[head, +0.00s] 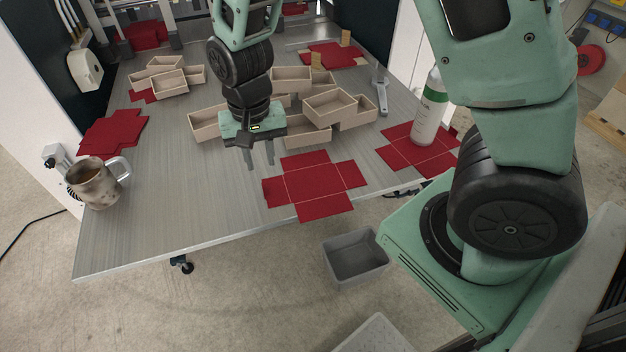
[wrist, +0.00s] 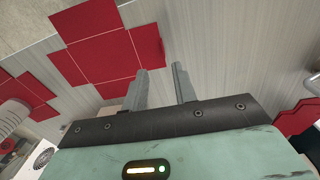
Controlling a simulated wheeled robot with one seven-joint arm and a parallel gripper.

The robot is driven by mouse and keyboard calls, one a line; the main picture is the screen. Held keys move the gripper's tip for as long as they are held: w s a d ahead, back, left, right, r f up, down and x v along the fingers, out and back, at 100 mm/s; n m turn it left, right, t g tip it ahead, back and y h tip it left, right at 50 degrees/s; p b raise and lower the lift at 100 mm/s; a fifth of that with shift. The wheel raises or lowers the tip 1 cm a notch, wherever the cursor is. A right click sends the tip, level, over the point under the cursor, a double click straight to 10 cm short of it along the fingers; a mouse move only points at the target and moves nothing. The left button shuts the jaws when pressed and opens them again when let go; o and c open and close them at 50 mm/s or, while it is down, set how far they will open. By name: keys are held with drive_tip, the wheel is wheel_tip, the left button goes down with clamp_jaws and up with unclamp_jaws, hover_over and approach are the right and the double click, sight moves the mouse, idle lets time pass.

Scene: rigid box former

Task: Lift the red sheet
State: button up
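Several flat red cross-shaped sheets lie on the grey metal table (head: 180,215). The nearest red sheet (head: 314,184) lies at the table's front edge, with its front flap reaching over the edge. It also shows in the wrist view (wrist: 100,55), at the upper left. My gripper (head: 260,167) is above the table, just left of and behind this sheet. Its two fingers (wrist: 160,85) point down, apart and with nothing between them. Another red sheet (head: 412,150) lies to the right, partly behind a bottle. A third (head: 113,132) lies at the left edge.
A white and green bottle (head: 427,115) stands on the right sheet. Open beige boxes (head: 335,107) are grouped behind my gripper, with more boxes (head: 170,80) at back left. A grey bin (head: 355,257) is on the floor. The table's left front is clear.

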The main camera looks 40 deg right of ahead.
sight(263, 188)
drive_tip(key=shift+w+a+f+p, duration=0.15)
drive_tip(key=shift+f+p, duration=0.35)
drive_tip(key=shift+f, duration=1.55)
drive_tip(key=shift+s+a+f+p, duration=0.15)
drive_tip(key=shift+f+p, duration=0.3)
drive_tip(key=shift+f, duration=1.55)
drive_tip(key=shift+w, duration=0.1)
clamp_jaws()
